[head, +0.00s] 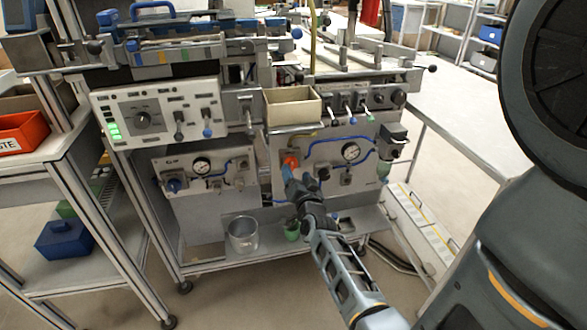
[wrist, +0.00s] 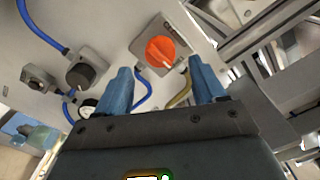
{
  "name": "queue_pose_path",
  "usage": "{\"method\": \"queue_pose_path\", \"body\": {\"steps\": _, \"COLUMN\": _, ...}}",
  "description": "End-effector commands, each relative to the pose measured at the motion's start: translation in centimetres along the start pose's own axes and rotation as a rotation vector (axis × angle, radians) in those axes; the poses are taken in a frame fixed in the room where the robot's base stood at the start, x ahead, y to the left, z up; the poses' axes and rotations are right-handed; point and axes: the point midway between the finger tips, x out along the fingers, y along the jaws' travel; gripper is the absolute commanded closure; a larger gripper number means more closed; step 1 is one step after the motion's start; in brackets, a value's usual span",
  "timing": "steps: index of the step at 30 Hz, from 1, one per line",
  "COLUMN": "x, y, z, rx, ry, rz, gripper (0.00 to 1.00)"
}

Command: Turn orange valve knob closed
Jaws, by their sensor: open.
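The orange valve knob (head: 290,161) is on the front of the right lower panel of the machine, below the beige bin. In the wrist view the orange knob (wrist: 160,51) sits on a grey square plate, beyond the fingertips and between them. My gripper (head: 288,174) has blue fingers and reaches up to the panel just below the knob. In the wrist view the gripper (wrist: 162,80) is open, with its fingers wide apart and nothing between them. The knob appears apart from both fingers.
A black knob (wrist: 86,70) and blue tubing are beside the orange knob on the panel. A pressure gauge (head: 351,152) is to its right. A beige bin (head: 292,107) juts out above. A clear beaker (head: 242,234) stands on the shelf below.

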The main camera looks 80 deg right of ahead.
Motion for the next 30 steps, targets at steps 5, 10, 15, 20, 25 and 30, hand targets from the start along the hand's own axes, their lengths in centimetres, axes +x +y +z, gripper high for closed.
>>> {"method": "queue_pose_path", "body": {"steps": 5, "x": 2.7, "y": 0.0, "z": 0.0, "rx": -0.001, "ry": 0.001, "rz": 0.0, "gripper": 0.31}}
{"method": "queue_pose_path", "body": {"steps": 10, "x": 4.0, "y": 0.0, "z": 0.0, "rx": -0.001, "ry": 0.0, "rz": 0.0, "gripper": 0.31}}
{"method": "queue_pose_path", "body": {"steps": 15, "x": 4.3, "y": 0.0, "z": 0.0, "rx": -0.001, "ry": 0.0, "rz": -0.001, "gripper": 0.31}}
{"method": "queue_pose_path", "body": {"steps": 20, "x": 4.3, "y": 0.0, "z": 0.0, "rx": -0.001, "ry": -0.001, "rz": -0.001, "gripper": 0.31}}
{"method": "queue_pose_path", "body": {"steps": 25, "x": 4.3, "y": 0.0, "z": 0.0, "rx": -0.001, "ry": 0.0, "rz": -0.001, "gripper": 0.47}}
{"method": "queue_pose_path", "body": {"steps": 30, "x": 4.3, "y": 0.0, "z": 0.0, "rx": -0.001, "ry": -0.001, "rz": -0.001, "gripper": 0.63}}
